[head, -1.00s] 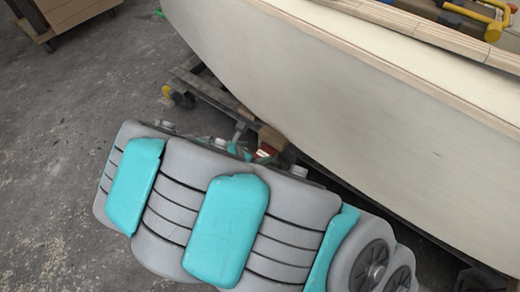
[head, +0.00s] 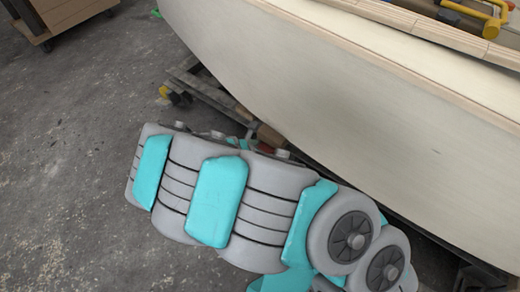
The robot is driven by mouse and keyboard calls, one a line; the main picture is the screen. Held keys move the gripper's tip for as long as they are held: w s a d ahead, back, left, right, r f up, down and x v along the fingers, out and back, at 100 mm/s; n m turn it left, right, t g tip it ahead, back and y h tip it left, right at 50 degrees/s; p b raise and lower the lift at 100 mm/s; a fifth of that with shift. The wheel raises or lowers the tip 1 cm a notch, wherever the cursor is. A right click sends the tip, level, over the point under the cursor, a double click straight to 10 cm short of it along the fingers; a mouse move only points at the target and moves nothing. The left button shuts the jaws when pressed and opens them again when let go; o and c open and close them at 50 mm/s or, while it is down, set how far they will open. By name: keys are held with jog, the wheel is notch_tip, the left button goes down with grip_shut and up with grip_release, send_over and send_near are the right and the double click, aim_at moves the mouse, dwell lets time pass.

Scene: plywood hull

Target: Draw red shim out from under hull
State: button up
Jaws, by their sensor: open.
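The pale plywood hull (head: 330,110) fills the upper right, its lower edge curving down to the right. It rests over a low wooden cradle (head: 205,88). My grey and teal arm (head: 215,200) spans the lower middle in front of the hull's lower edge.
A caster with a yellow part (head: 172,94) stands at the cradle's left end. Yellow-handled tools (head: 480,18) lie on top of the hull. A wooden cart (head: 60,18) stands at the top left. The concrete floor (head: 70,170) on the left is clear.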

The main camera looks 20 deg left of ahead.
jog(key=shift+c, duration=0.2)
jog(key=c, duration=1.4)
